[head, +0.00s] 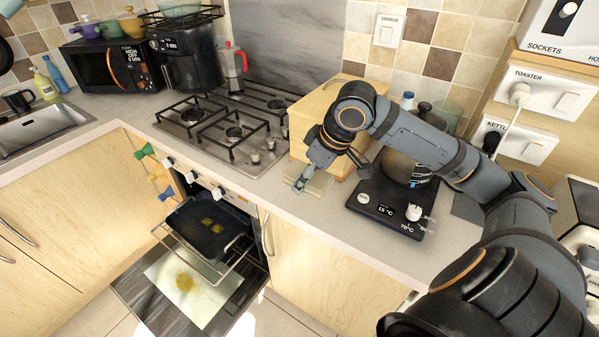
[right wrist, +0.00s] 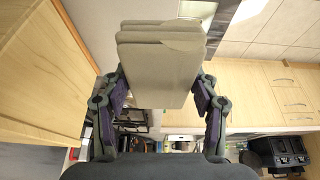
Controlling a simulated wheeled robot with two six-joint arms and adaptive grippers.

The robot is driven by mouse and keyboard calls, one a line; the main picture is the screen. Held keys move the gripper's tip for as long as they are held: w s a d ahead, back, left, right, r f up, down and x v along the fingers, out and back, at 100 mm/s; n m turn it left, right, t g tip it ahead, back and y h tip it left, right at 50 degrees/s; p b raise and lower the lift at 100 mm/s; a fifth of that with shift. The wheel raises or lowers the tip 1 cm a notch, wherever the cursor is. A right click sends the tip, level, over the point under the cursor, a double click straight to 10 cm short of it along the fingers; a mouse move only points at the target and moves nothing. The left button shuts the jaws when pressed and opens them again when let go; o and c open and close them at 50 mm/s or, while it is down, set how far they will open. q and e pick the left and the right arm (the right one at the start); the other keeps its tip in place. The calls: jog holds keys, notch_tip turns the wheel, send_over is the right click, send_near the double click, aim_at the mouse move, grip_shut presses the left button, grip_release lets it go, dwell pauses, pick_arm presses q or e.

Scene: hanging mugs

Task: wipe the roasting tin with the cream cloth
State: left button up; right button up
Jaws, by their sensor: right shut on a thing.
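The dark roasting tin (head: 188,218) sits on a rack pulled out of the open oven at the lower left of the head view. Yellowish patches show on its floor. My right gripper (head: 303,183) is above the counter's front edge, to the right of the tin and higher than it. It is shut on the folded cream cloth (head: 320,183), which stands out between the two fingers in the right wrist view (right wrist: 158,75). The gripper and cloth are well apart from the tin. My left gripper is not in view.
The lowered oven door (head: 222,308) has a yellow-brown stain on its pale panel. The hob (head: 215,128) is left of my gripper. A wooden box (head: 312,108) stands behind it, and a black scale-like base (head: 385,212) with a kettle is on the right.

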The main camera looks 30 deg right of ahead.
jog(key=w+f, duration=0.2)
jog(key=w+d+f, duration=0.1)
jog(key=w+f, duration=0.1)
jog(key=w+d+f+p, duration=0.1)
jog(key=w+f, duration=0.1)
jog(key=shift+w+f, duration=0.15)
jog(key=shift+w, duration=0.1)
jog(key=p+x, duration=0.2)
jog(key=x, duration=0.1)
jog(key=shift+s+d, duration=0.1)
jog(key=shift+d, duration=0.2)
jog(key=shift+f, duration=0.45)
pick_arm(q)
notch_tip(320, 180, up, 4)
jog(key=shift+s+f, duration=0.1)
pick_arm(e)
jog(key=shift+s, duration=0.1)
jog(key=shift+f, duration=0.45)
jog(key=o, duration=1)
